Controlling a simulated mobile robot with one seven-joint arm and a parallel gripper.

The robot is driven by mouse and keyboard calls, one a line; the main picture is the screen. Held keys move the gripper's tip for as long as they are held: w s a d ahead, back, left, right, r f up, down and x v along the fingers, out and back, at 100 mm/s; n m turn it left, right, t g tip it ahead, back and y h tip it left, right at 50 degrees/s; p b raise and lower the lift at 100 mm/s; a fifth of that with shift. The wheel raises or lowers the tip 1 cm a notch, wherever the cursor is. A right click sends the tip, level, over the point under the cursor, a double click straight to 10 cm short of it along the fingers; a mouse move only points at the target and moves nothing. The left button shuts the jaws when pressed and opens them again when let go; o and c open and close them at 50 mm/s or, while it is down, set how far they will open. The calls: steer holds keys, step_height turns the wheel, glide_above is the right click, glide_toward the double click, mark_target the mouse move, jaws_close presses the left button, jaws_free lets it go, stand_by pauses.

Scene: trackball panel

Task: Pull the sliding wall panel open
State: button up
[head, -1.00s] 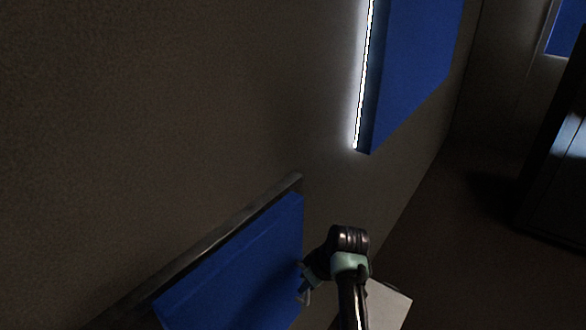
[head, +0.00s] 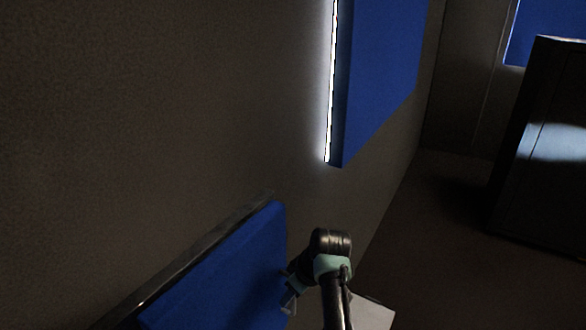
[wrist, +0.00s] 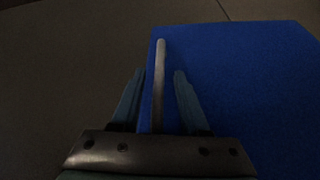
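The blue sliding panel (head: 225,270) hangs low on the brown wall at the lower left of the head view, under a dark metal rail (head: 195,255). My gripper (head: 287,300) is at the panel's right edge. In the wrist view the panel (wrist: 245,75) fills the right side. A thin grey upright bar, the handle (wrist: 160,75), stands near its left edge. My gripper (wrist: 157,90) is open, one finger on each side of the bar, with a visible gap on both sides. The panel's lower part is outside the head view.
A second blue panel (head: 385,75) with a bright light strip (head: 331,90) is higher on the wall. A dark cabinet (head: 535,165) stands at the right. A pale flat surface (head: 373,313) shows beside my arm. The floor between is clear.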

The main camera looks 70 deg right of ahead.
steer(key=b+v, duration=0.1)
steer(key=v, duration=1.2)
steer(key=shift+b, duration=0.4)
